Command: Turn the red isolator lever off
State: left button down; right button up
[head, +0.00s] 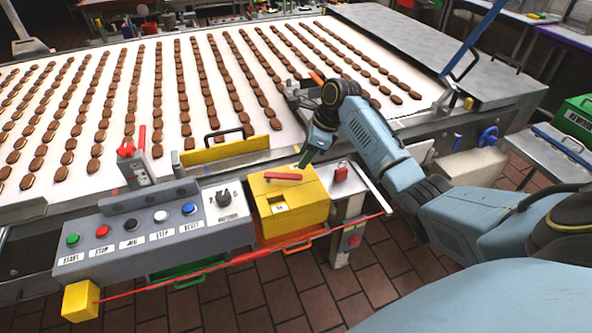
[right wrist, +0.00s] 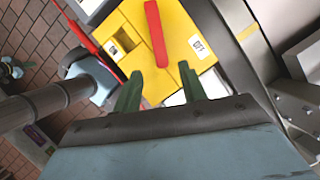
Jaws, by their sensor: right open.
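The red isolator lever (head: 283,176) lies on top of a yellow box (head: 288,209) at the right end of the control panel. My right gripper (head: 306,158) is above and just beyond the box in the head view. In the right wrist view its green fingers (right wrist: 161,90) are apart and empty, short of the lever's near end. My left gripper is not in view.
A grey panel (head: 110,249) with coloured buttons and a black knob stands left of the box. A red padlock (head: 341,171) is close on its right. A red cord (head: 210,269) runs along the front. The conveyor (head: 290,128) with rows of brown biscuits lies behind.

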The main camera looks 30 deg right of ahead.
aim_at(293, 176)
jog(key=x, duration=0.6)
jog(key=shift+w+a+f+b, duration=0.15)
jog(key=shift+f+b, duration=0.2)
grip_shut()
